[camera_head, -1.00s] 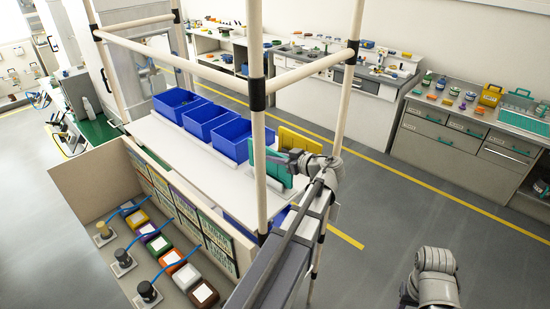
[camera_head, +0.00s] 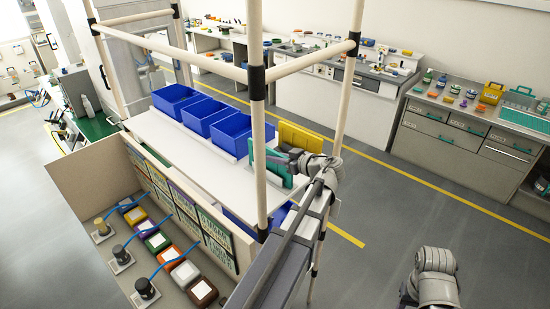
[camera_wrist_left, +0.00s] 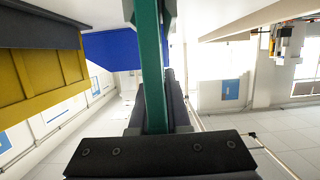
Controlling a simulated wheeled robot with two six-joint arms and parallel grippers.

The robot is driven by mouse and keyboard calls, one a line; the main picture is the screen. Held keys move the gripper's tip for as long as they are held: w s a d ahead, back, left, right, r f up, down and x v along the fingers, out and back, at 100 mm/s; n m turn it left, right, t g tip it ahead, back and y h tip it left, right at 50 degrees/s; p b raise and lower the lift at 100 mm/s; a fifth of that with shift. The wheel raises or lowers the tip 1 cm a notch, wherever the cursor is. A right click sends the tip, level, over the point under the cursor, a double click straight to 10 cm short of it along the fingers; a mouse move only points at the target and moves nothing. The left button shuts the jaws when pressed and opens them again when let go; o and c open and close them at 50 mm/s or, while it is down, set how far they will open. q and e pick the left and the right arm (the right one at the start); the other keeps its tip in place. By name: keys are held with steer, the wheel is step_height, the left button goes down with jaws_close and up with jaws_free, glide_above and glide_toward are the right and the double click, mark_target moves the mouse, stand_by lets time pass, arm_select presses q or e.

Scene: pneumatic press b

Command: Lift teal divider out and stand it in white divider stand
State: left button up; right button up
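The teal divider (camera_head: 273,166) stands upright at the right end of the white shelf, beside the yellow divider (camera_head: 307,140). My left gripper (camera_head: 297,160) is at the teal divider's right edge. In the left wrist view the teal divider (camera_wrist_left: 151,65) runs between the dark fingers, which sit close against both its faces. The yellow divider (camera_wrist_left: 40,75) shows to the left there, apart from the fingers. I cannot make out the white divider stand clearly against the white shelf. My right gripper is not clearly visible.
Several blue bins (camera_head: 231,133) line the back of the white shelf (camera_head: 195,165). Cream frame posts (camera_head: 257,120) rise in front of the dividers, close to my left arm. Coloured boxes (camera_head: 184,272) lie in the lower tray. The floor to the right is open.

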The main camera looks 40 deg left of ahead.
arm_select(q)
steer(key=o, duration=0.5)
steer(key=shift+o, duration=0.2)
steer(key=shift+d+r, duration=0.2)
steer(key=shift+d, duration=0.15)
steer(key=p+v, duration=0.2)
steer(key=v, duration=0.5)
steer(key=shift+s, duration=0.1)
